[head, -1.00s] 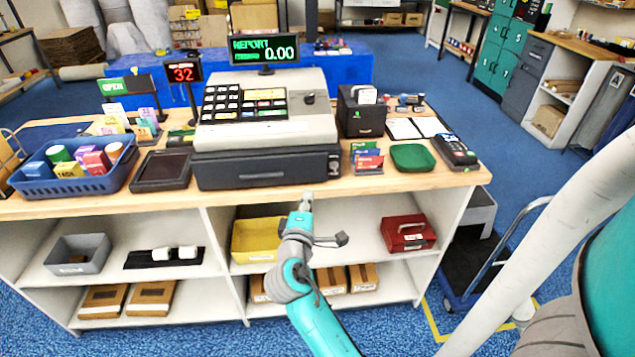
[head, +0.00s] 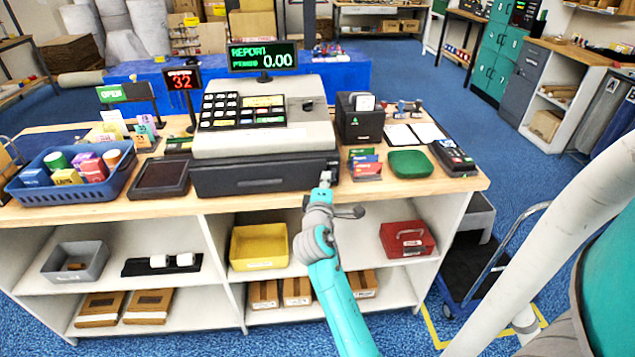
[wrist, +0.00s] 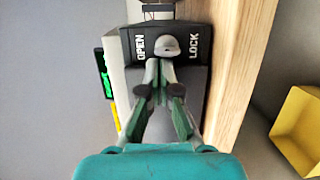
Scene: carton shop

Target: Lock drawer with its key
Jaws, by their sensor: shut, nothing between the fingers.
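The dark cash drawer (head: 250,180) sits shut under the register on the counter. The wrist view shows the lock panel of the drawer (wrist: 188,68), with OPEN on the left and LOCK on the right. Between these words is a small rounded silver piece, the key or lock (wrist: 168,45); I cannot tell whether it is a key in the keyhole. My gripper (head: 325,178) is at the drawer's right end. In the wrist view its fingers are shut and empty, tips just below the silver piece (wrist: 160,64); whether they touch it is unclear.
The register (head: 262,115) stands above the drawer. The counter edge (head: 420,188) runs beside my gripper. A yellow bin (head: 260,247) is on the shelf below.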

